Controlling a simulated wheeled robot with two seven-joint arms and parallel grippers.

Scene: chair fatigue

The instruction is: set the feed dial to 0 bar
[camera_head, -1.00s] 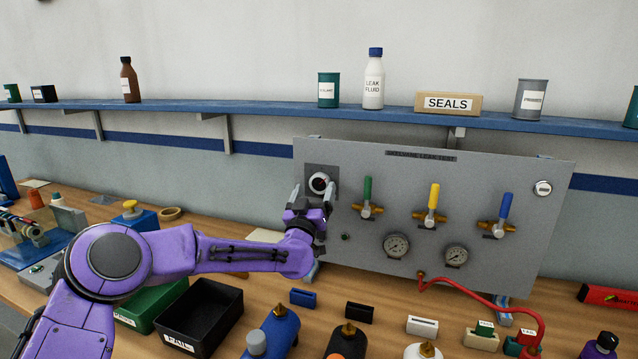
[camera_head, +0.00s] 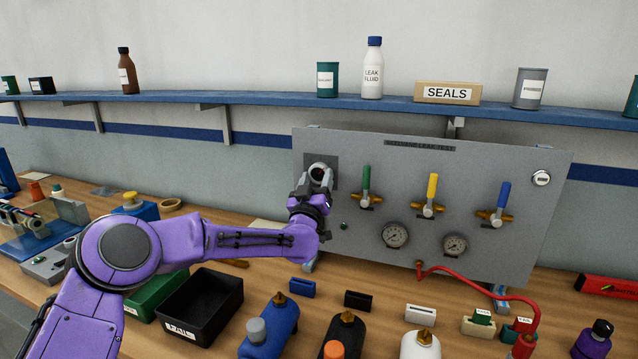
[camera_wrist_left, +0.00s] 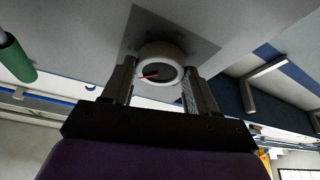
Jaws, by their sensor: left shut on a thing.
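The feed dial (camera_head: 317,172) is a round knob with a pale rim and dark face on a dark square plate at the upper left of the grey panel (camera_head: 480,160). My left gripper (camera_head: 316,180) is shut on the dial, one finger on each side. The left wrist view shows the dial (camera_wrist_left: 158,72) between the two fingers (camera_wrist_left: 157,85), with a red pointer on its dark face. The scale marks are too small to read. My right gripper is not in view.
Green (camera_head: 366,180), yellow (camera_head: 431,190) and blue (camera_head: 503,198) valve handles stand right of the dial, above two gauges. A blue shelf (camera_head: 250,98) runs above. Bottles and a black tray (camera_head: 225,300) crowd the bench below.

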